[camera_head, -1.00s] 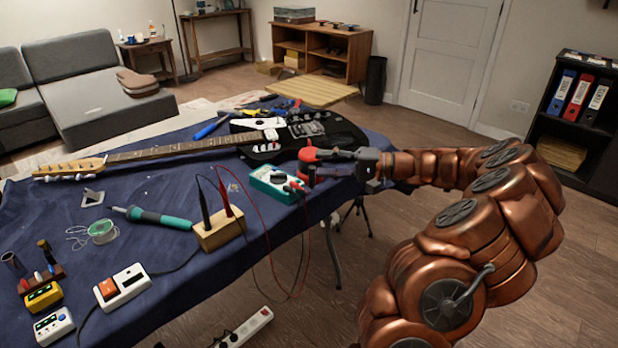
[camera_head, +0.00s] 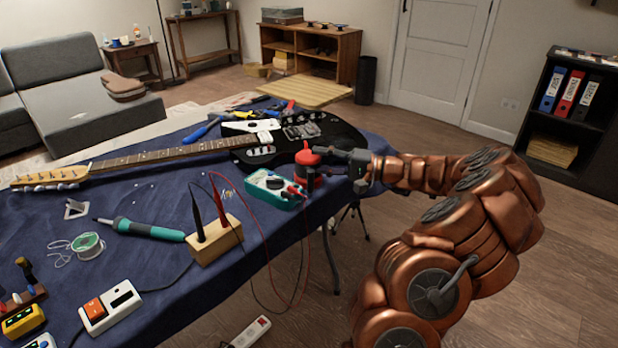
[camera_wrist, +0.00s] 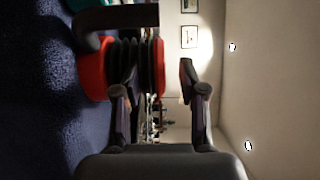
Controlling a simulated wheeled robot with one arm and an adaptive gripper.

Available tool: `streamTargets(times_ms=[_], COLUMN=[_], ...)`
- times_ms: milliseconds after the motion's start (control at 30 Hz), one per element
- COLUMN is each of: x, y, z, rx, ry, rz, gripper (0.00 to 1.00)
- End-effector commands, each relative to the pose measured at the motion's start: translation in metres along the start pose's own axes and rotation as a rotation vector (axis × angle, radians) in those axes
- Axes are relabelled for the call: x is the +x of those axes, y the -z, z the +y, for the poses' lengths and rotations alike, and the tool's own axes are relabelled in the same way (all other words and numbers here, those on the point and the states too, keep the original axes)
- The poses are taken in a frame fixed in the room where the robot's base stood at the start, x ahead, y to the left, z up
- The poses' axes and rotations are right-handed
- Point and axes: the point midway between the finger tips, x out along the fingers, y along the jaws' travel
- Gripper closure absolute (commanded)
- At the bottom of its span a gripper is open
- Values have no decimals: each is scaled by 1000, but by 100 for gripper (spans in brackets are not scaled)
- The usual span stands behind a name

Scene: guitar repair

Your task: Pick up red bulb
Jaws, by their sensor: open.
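The red bulb (camera_head: 308,158) is a red and black thing standing at the right edge of the blue-covered table, beside the guitar. In the wrist view it appears sideways, with red ends (camera_wrist: 95,72) and a black ribbed middle. My gripper (camera_head: 335,158) is level with it on its right side, at the table edge. In the wrist view my open fingers (camera_wrist: 158,75) point toward it; one finger overlaps the ribbed part and a red end shows between them. I cannot tell whether they touch it.
The multimeter (camera_head: 272,188) with its red and black leads is just left of the bulb. The black guitar (camera_head: 340,138) lies behind it. A wooden block (camera_head: 215,242) holds two probes.

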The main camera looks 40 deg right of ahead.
Motion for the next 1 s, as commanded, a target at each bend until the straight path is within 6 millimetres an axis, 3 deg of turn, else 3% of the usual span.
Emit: streamTargets(times_ms=[200,567,900,1000], x=[30,36,36,36], y=[-3,-2,-2,-2], z=[0,-1,-1,-1], rx=[2,0,0,1], ry=[0,0,-1,-1], rz=[-2,3,3,3], gripper=[58,58,94,100])
